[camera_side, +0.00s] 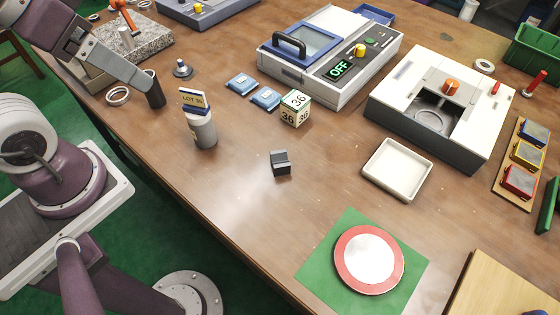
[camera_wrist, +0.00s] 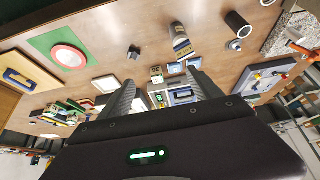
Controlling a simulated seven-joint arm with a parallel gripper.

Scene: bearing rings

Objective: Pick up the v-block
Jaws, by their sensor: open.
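The v-block (camera_side: 281,163) is a small dark grey block with a stepped top, on the open middle of the brown wooden table. It also shows in the wrist view (camera_wrist: 134,52), small and dark, left of centre. My gripper (camera_wrist: 160,76) shows in the wrist view with its two grey fingers spread wide and nothing between them. It is well away from the v-block and not touching it. In the side view, part of my arm is at the upper left, far from the block; the fingertips are hard to make out there.
A grey cylinder with a LOT 36 sign (camera_side: 203,130) stands left of the v-block. A numbered cube (camera_side: 295,108) is behind it. A white tray (camera_side: 397,169) is to the right, and a red-rimmed disc (camera_side: 345,242) on a green mat is in front. Table around the block is clear.

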